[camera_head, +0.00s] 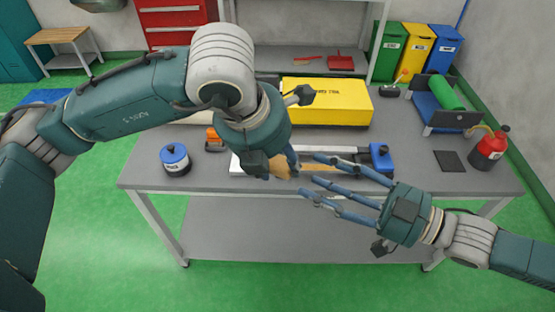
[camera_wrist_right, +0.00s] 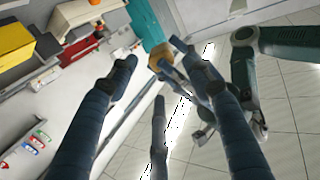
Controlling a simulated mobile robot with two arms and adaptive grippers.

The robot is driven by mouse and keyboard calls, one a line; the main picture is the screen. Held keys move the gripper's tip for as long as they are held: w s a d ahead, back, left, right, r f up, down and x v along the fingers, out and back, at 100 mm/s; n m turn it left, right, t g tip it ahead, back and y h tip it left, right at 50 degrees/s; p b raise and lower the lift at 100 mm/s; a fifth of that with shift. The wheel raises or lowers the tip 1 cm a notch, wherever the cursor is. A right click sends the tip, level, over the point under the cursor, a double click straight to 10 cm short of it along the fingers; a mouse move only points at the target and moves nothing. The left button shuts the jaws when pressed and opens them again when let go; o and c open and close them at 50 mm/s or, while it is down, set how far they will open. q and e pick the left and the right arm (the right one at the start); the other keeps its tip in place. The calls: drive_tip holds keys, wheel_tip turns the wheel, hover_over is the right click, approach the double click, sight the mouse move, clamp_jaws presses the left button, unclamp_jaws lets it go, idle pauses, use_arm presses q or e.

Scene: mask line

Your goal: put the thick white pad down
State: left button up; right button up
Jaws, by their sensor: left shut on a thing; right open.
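My left gripper (camera_head: 284,160) is over the middle of the table, mostly hidden behind its own wrist. It is shut on a small tan piece (camera_head: 282,168), which also shows in the right wrist view (camera_wrist_right: 159,54). I cannot make out a thick white pad for certain. A white edge (camera_head: 235,164) shows left of the left gripper, at the end of a long low frame with a blue end block (camera_head: 381,157). My right gripper (camera_head: 313,177) is open and empty, its long blue fingers spread close to the right of the left gripper.
On the grey table (camera_head: 145,172) stand a blue-lidded jar (camera_head: 175,160), a small orange item (camera_head: 213,140), a yellow box (camera_head: 328,104), a green roll in a holder (camera_head: 445,92), a dark flat square (camera_head: 449,161) and a red bottle (camera_head: 488,152). The table's front edge is below my right gripper.

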drive_tip(key=v, duration=0.7)
drive_tip(key=w+d+f+m+t+h, duration=0.1)
drive_tip(key=w+d+f+t+h, duration=0.15)
drive_tip(key=w+f, duration=0.65)
drive_tip(key=w+d+f+m+t+h, duration=0.1)
drive_tip(key=w+d+f+h, duration=0.25)
drive_tip(key=w+f, duration=0.55)
drive_tip(key=s+d+f+m+h, duration=0.2)
drive_tip(key=d+f+h, duration=0.15)
drive_tip(key=f, duration=0.75)
drive_tip(key=s+d+f+m+h, duration=0.2)
drive_tip(key=d+f, duration=0.3)
drive_tip(key=f, duration=0.6)
drive_tip(key=s+d+f+m+g+h, duration=0.3)
drive_tip(key=s+f+g+h, duration=0.15)
drive_tip(key=s+f, duration=1.5)
drive_tip(key=s+a+f+g, duration=0.2)
drive_tip(key=s+f, duration=0.1)
drive_tip(key=s, duration=0.6)
drive_tip(key=s+a+f+m+g, duration=0.1)
drive_tip(key=s+a+f+g, duration=0.1)
drive_tip(key=s, duration=0.6)
drive_tip(key=s+a+f+g, duration=0.2)
drive_tip(key=s+f, duration=0.2)
drive_tip(key=s, duration=0.5)
drive_tip(key=shift+s+f, duration=0.25)
drive_tip(key=shift+s, duration=0.05)
